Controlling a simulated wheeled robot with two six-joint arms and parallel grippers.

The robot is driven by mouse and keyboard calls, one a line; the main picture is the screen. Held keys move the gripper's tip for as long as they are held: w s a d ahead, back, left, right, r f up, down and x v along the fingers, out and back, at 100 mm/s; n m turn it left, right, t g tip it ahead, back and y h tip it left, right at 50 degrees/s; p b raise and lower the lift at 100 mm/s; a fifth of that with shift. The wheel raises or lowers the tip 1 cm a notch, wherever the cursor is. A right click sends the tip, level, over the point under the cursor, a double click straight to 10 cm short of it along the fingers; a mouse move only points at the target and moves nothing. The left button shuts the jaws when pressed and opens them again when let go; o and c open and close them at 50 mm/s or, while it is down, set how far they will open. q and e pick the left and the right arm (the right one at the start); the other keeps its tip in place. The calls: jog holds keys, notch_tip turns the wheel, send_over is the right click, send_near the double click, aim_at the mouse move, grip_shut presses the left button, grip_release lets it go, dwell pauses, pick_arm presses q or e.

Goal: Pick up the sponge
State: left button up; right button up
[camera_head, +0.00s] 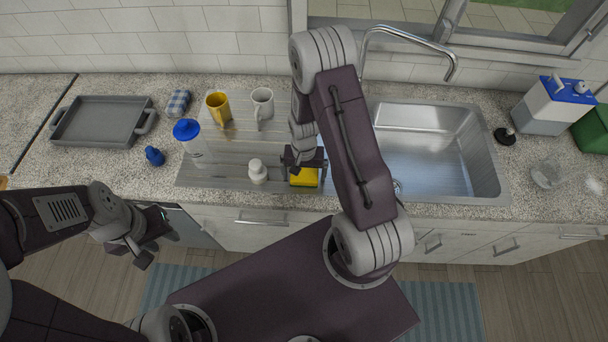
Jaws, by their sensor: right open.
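The yellow sponge (303,179) lies on the ribbed metal drainboard, left of the sink basin. My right gripper (304,163) is open and close over the sponge's far side, hiding part of it. I cannot tell whether the fingers touch the sponge. My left gripper (158,249) is open and empty, in front of the counter's edge at the left, well away from the sponge.
A small white bottle (258,173) stands just left of the sponge. The sink basin (437,150) opens at the right, with a faucet (412,38) behind.

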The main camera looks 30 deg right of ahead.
aim_at(308, 172)
jog(key=shift+s+r, duration=0.1)
jog(key=shift+s, duration=0.1)
jog(key=c, duration=1.3)
jog(key=shift+o, duration=0.2)
jog(key=shift+w, duration=0.1)
jog(key=shift+r, duration=0.1)
jog(key=shift+r, duration=0.25)
jog(key=r, duration=0.2)
jog(key=d+r+b, duration=0.1)
jog(key=r, duration=0.1)
jog(key=shift+d, duration=0.1)
jog(key=d+r+b, duration=0.1)
jog(key=d+r, duration=0.5)
jog(key=d, duration=0.4)
jog(key=shift+d+r+b, duration=0.15)
jog(key=shift+d+b, duration=0.1)
jog(key=shift+b, duration=0.1)
